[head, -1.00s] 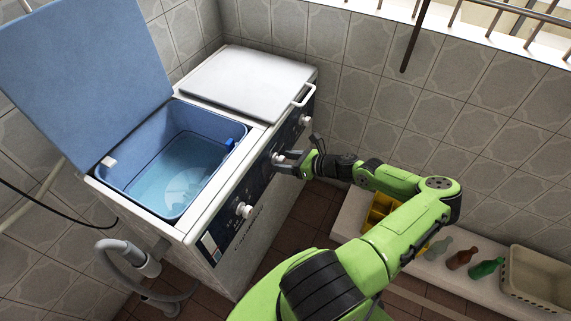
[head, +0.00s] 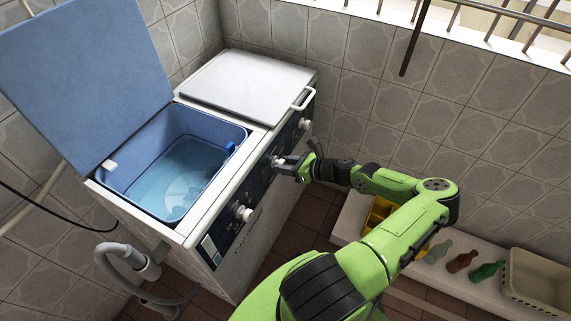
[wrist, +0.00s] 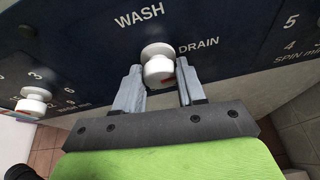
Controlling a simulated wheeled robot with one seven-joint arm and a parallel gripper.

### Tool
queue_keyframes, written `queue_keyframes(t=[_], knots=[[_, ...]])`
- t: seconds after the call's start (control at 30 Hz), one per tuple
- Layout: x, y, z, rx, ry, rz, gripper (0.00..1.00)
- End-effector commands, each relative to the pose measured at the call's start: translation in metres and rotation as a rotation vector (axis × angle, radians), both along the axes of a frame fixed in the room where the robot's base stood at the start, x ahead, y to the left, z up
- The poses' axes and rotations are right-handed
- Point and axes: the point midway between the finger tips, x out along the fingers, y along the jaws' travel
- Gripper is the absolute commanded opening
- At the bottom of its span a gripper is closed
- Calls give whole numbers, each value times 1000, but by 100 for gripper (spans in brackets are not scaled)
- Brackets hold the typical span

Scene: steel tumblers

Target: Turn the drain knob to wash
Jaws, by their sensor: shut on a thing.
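The drain knob (wrist: 158,62) is a white round knob on the dark front panel, with WASH printed above it and to its left and DRAIN to its right. My gripper (wrist: 158,78) is shut on the knob, one grey finger at each side. In the head view my gripper (head: 287,164) is at the middle of the washing machine's (head: 232,205) front panel, and it mostly hides the knob there.
Another white knob (head: 244,213) is left of my gripper and a third (head: 304,124) is to its right. The blue lid (head: 85,75) stands open over a tub of water (head: 180,175). Bottles (head: 461,262) and a beige basket (head: 540,280) are on the ledge at right.

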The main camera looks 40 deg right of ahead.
Motion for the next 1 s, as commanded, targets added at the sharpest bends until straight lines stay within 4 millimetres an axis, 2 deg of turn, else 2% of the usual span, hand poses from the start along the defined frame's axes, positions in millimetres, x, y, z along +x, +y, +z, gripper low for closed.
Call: queue_keyframes(t=[0.27, 1.0], knots=[[-1, 2, 1, -167, -56, 2, 9], [-2, 6, -5, -825, -294, -1, 9]])
